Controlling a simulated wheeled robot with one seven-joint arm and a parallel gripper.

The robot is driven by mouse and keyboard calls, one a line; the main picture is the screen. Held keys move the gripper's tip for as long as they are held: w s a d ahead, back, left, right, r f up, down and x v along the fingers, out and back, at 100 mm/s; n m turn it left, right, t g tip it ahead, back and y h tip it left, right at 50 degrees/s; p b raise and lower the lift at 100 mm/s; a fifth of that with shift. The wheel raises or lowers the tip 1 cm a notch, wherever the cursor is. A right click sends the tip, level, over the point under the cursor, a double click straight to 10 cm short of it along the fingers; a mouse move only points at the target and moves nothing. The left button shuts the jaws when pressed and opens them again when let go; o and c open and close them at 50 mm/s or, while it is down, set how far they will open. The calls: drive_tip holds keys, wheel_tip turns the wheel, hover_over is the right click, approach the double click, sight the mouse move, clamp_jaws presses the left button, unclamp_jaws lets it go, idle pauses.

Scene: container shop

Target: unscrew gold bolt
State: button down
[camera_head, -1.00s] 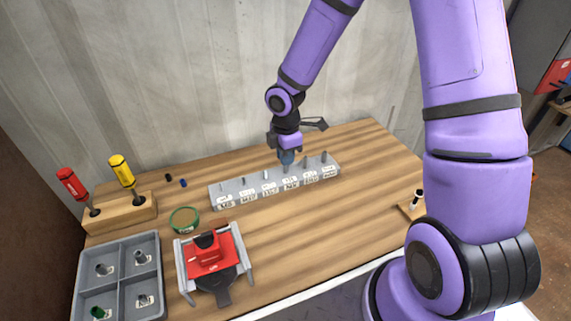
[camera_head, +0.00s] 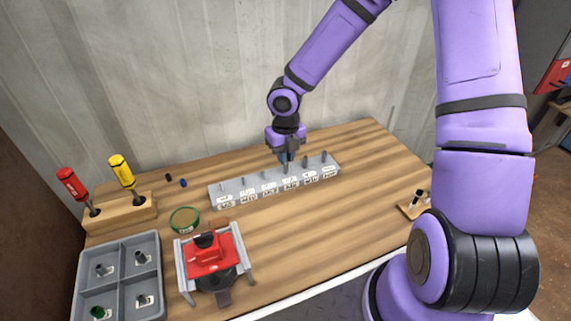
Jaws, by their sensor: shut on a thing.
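My gripper (camera_head: 287,157) points down at the grey labelled rack (camera_head: 219,188) near the back middle of the table. It is shut on a small peg at the rack, right of the rack's middle; the peg is mostly hidden by the fingers, and I cannot tell whether it is still seated. Several other thin grey pegs stand upright in the rack. A red and black fixture (camera_head: 209,262) between grey rails stands at the front left, apart from my gripper. I cannot make out a gold bolt in this view.
A red screwdriver (camera_head: 72,184) and a yellow screwdriver (camera_head: 123,173) stand in a wooden block (camera_head: 118,213). A grey divided tray (camera_head: 119,270) holds small parts. A green-rimmed round dish (camera_head: 184,219) lies behind the fixture. The table's right side is mostly clear.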

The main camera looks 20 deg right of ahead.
drive_tip(key=shift+n, duration=0.8)
